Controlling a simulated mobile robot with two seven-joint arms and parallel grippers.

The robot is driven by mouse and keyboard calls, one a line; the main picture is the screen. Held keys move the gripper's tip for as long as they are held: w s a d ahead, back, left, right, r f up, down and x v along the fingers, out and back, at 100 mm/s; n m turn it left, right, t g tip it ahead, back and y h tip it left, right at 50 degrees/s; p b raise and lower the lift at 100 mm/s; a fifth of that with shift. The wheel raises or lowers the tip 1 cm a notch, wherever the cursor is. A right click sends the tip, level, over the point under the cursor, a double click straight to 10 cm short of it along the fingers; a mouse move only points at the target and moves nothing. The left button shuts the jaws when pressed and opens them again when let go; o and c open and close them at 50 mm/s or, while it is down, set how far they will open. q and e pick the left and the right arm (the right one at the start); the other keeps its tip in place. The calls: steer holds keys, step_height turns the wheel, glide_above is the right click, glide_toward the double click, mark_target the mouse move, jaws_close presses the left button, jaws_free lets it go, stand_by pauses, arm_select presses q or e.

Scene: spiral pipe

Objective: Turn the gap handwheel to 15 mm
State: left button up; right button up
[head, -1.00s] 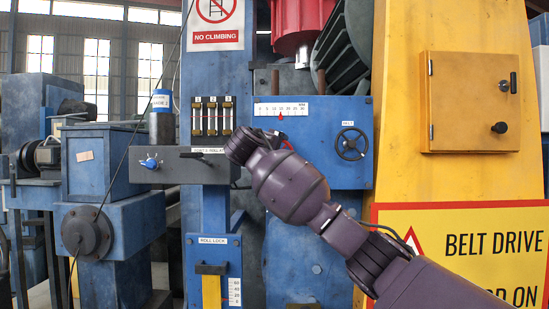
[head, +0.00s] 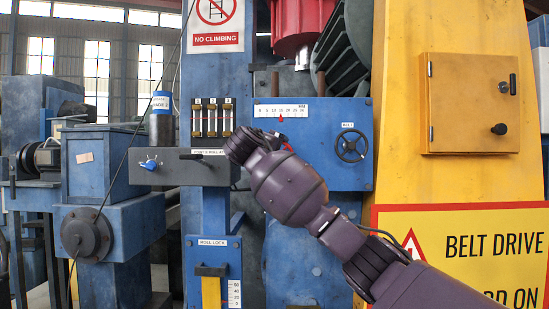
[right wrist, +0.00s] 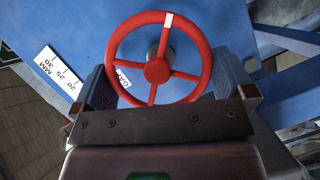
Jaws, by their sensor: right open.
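The red gap handwheel (right wrist: 157,71) faces the right wrist camera, with a white mark on its rim and a partly covered label behind its spokes. My right gripper (right wrist: 165,77) is open, with one finger on each side of the wheel's lower part; I cannot tell whether they touch the rim. In the head view my right arm hides nearly all of this wheel. The gap scale (head: 294,107) is on the blue panel, and its red pointer (head: 281,119) is near the middle, around 15; the exact reading is too small to tell. My left gripper is out of view.
A black handwheel (head: 351,145) is on the same panel, right of my arm. A dark bar with a blue knob (head: 150,163) juts out at left. The yellow belt drive guard (head: 400,110) stands close on the right, beside my forearm.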

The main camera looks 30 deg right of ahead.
steer(key=b+v, duration=0.1)
steer(key=v, duration=0.9)
steer(key=shift+s+a, duration=0.2)
steer(key=shift+w, duration=0.1)
